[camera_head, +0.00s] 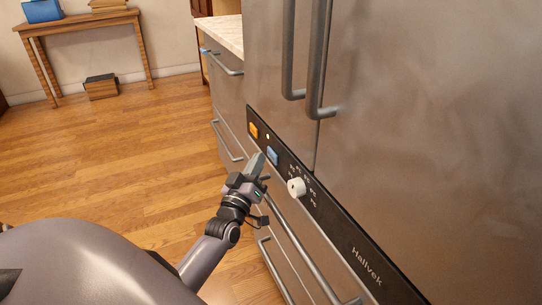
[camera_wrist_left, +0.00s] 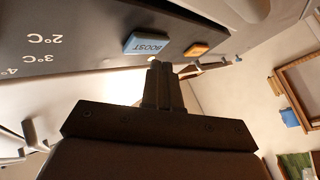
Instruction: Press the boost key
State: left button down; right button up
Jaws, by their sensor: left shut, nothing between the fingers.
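The boost key (camera_head: 273,155) is a blue key on the dark control panel (camera_head: 335,222) of a steel appliance. In the left wrist view the boost key (camera_wrist_left: 146,43) carries the upside-down word BOOST. My left gripper (camera_head: 258,160) is shut and empty, with its fingertips close to the left of the boost key in the head view. In the left wrist view the fingertips (camera_wrist_left: 160,66) lie just below the key; I cannot tell whether they touch the panel. My right gripper is out of view.
Below the panel runs a long handle (camera_head: 300,245). The wooden floor (camera_head: 120,150) at left is open.

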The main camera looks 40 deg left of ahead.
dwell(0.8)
pick_arm(q)
jog(key=shift+w+d, duration=0.2)
jog(key=shift+w, duration=0.15)
jog(key=shift+w+d, duration=0.15)
jog(key=shift+w, duration=0.15)
dwell(0.6)
jog(key=shift+w+d+r, duration=0.2)
dwell(0.7)
jog(key=shift+s+a, duration=0.1)
jog(key=shift+s, duration=0.1)
jog(key=shift+s+f+p, duration=0.1)
jog(key=shift+s+p, duration=0.05)
jog(key=shift+p, duration=0.25)
jog(key=shift+s+a, duration=0.2)
